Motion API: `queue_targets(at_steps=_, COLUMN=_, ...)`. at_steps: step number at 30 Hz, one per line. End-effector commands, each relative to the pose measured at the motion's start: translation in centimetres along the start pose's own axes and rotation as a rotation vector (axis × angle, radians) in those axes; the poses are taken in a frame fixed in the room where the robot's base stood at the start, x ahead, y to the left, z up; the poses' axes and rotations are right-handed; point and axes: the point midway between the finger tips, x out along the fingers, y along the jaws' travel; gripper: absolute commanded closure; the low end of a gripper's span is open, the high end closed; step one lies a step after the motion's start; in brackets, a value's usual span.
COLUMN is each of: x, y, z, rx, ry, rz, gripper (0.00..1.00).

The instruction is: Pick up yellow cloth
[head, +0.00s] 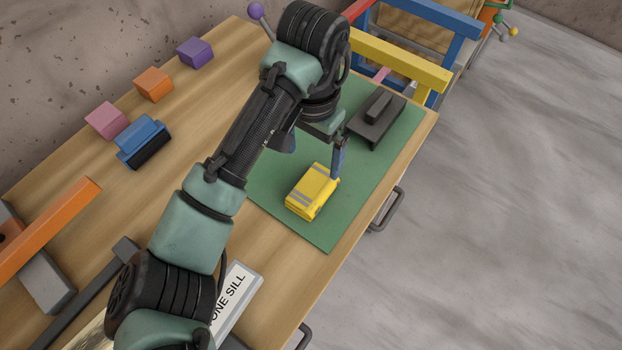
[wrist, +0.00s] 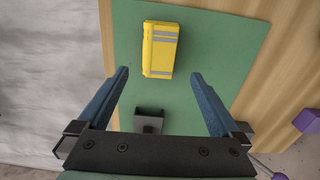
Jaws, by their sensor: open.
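The yellow cloth (head: 312,192) is a folded block with grey stripes, lying on a green mat (head: 318,236) in the head view. In the wrist view the cloth (wrist: 160,49) lies ahead of the fingertips, near the middle top. My gripper (wrist: 158,73) is open, with its two blue fingers apart and nothing between them. I cannot tell whether the finger touches the cloth.
A dark grey block-shaped tool (head: 378,122) lies on the mat behind the cloth. A blue brush-like thing (head: 143,143) and pink (head: 107,120), orange (head: 153,84) and purple (head: 194,52) blocks stand along the left. A yellow and blue frame (head: 400,60) stands at the back. The mat's front is clear.

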Motion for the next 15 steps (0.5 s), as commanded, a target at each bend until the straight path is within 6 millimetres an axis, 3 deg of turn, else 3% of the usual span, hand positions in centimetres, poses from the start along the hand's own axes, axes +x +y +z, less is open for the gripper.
queue_targets(at_steps=9, x=5.7, y=0.0, z=0.0, rx=-0.001, ry=0.0, rz=0.001, gripper=0.0)
queue_targets(at_steps=15, x=7.0, y=0.0, z=-0.1, rx=0.001, ry=0.003, rz=-0.001, gripper=0.0)
